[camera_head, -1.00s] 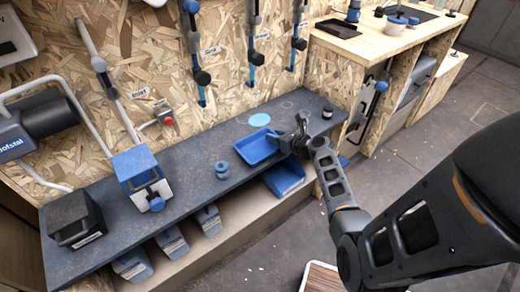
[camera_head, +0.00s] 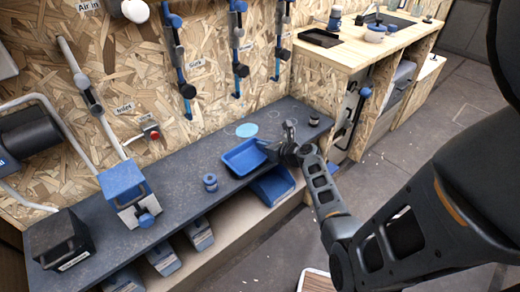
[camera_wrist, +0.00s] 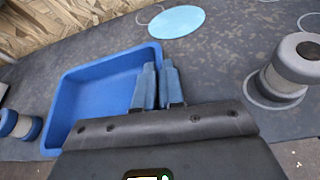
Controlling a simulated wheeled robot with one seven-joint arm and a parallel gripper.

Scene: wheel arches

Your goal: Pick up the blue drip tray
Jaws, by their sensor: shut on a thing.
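The blue drip tray (camera_head: 245,157) sits on the dark bench, shallow and open at the top. It also fills the left of the wrist view (camera_wrist: 95,85). My gripper (camera_head: 279,147) is at the tray's right side. In the wrist view my two fingers (camera_wrist: 157,86) are close together, shut on the tray's right wall. The fingers hide part of that wall. I cannot see a gap between the tray and the bench.
A light blue disc (camera_head: 247,130) lies behind the tray. A blue bin (camera_head: 273,185) is below the bench edge. Tools hang on the wall behind.

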